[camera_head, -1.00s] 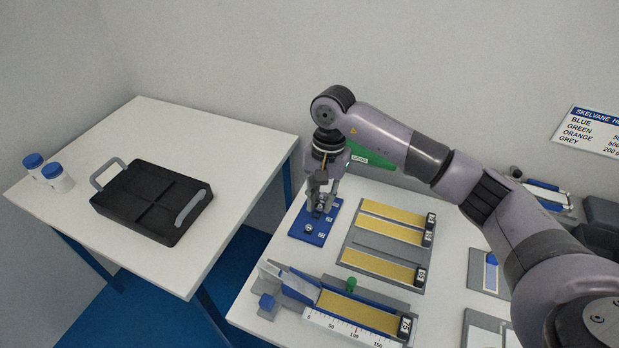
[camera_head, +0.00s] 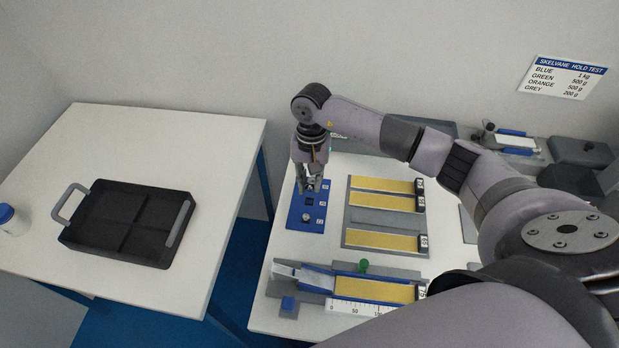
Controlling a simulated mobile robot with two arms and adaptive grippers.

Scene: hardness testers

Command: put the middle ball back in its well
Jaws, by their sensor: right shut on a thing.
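A blue ball holder (camera_head: 294,217) lies on the right-hand table, with a row of wells and small labels along its right side. A shiny ball (camera_head: 306,218) sits in the near well. The middle well (camera_head: 309,202) looks dark, with no ball visible in it. My right gripper (camera_head: 310,186) points down over the far end of the holder. It is shut on a small shiny thing, seemingly a ball, mostly hidden between the fingers. The far well is hidden by the fingers. My left gripper is not in view.
Yellow strips on a grey rack (camera_head: 385,221) stand right of the holder. A tester with a blue rail (camera_head: 345,283) and scale lies in front. A floor gap separates the tables.

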